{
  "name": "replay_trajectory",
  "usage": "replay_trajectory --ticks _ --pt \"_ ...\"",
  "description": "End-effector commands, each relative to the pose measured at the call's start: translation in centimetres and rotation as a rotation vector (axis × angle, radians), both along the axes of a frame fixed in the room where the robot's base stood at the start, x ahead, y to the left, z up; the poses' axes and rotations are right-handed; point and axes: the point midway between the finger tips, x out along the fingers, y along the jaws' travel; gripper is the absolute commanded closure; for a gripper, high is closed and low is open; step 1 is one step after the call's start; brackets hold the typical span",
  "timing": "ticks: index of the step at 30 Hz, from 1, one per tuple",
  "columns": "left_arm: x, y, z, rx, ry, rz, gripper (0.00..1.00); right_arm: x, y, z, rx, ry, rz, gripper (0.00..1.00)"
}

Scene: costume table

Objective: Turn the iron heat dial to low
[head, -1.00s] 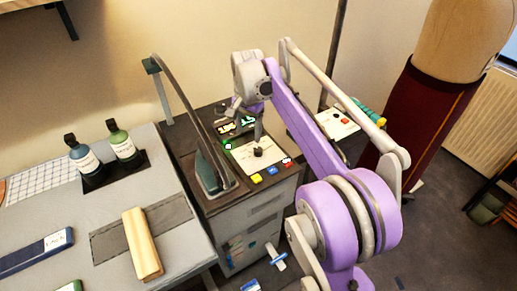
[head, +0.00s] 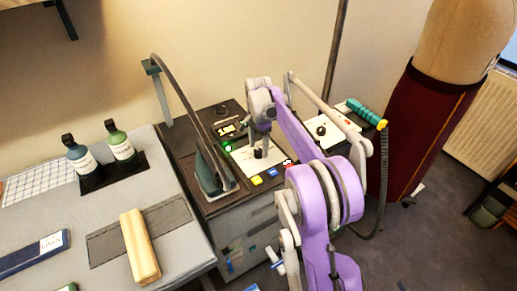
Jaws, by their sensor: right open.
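The black dial (head: 261,153) sits on a white panel (head: 246,160) on top of the grey ironing station (head: 240,222). Its pointer setting is too small to read. The dark iron (head: 209,175) stands on its plate to the left of that panel. My right gripper (head: 259,146) is open and points down at the dial, its fingers at or just above it. I cannot tell whether they touch it. My left gripper is not in view.
Yellow, blue and red buttons (head: 272,172) line the panel's front. A lit display (head: 227,130) is behind it. A second dial (head: 321,130) and a teal-handled tool (head: 366,112) are at the right. Bottles (head: 121,142) and a wooden block (head: 140,246) are on the left table.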

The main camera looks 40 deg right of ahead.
Motion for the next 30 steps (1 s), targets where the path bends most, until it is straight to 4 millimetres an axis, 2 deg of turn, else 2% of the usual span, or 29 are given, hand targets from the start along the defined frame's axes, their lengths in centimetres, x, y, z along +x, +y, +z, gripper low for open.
replay_trajectory --ticks 4,13,24,30 --pt "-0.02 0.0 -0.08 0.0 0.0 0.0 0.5 0.0 0.01 -1.01 0.0 0.0 0.0 0.31" --pt "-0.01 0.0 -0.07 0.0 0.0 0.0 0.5 0.0 0.0 -1.14 0.0 0.0 0.001 0.33" --pt "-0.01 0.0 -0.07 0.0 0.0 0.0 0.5 0.0 0.0 -1.12 0.0 0.0 0.001 0.99" --pt "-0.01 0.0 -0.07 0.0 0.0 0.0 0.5 0.0 0.0 -1.1 0.0 0.0 0.003 1.0"
